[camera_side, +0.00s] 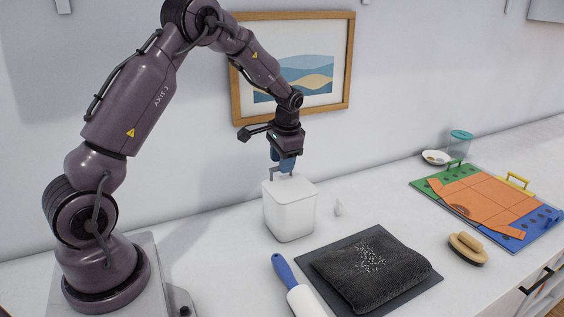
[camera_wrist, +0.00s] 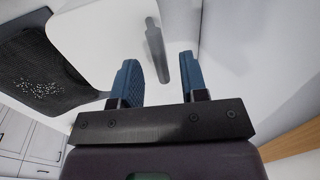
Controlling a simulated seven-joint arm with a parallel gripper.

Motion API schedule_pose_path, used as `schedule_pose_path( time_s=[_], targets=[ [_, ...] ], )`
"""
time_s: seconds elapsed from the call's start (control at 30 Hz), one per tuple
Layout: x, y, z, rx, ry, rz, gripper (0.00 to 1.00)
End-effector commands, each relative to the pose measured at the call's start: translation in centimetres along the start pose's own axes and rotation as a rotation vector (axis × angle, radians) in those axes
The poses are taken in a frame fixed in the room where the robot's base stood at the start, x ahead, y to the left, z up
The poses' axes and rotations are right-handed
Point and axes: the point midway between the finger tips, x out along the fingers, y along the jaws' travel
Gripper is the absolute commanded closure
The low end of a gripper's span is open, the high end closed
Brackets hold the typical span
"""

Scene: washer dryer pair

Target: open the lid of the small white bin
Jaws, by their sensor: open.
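The small white bin (camera_side: 290,212) stands upright on the counter below my gripper, its lid (camera_side: 290,185) lying closed on top. A thin grey piece (camera_side: 273,172) shows at the lid's back edge, by my fingertips. My gripper (camera_side: 283,165) points down just above the lid, with its blue fingers open. In the wrist view the two blue fingers (camera_wrist: 158,72) are apart, and a grey bar (camera_wrist: 157,48) lies between and beyond their tips. I cannot tell whether either finger touches the bar or the lid.
A dark folded cloth (camera_side: 372,272) with white specks lies on a grey mat, right of the bin. A blue-handled roller (camera_side: 290,280) lies in front. A brush (camera_side: 467,248) and a coloured board (camera_side: 485,203) are farther right. A framed picture hangs behind.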

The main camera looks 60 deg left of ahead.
Motion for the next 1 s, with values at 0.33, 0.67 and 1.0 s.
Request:
schedule_pose_path(
  time_s=[0.33,0.67,1.0],
  targets=[
    [0.76,0.01,0.01,0.0,0.0,0.0,0.6],
    [0.71,0.01,0.0,0.0,0.0,0.0,1.0],
    [0.1,0.27,-0.09,0.004,0.003,-0.048,1.0]
  ],
)
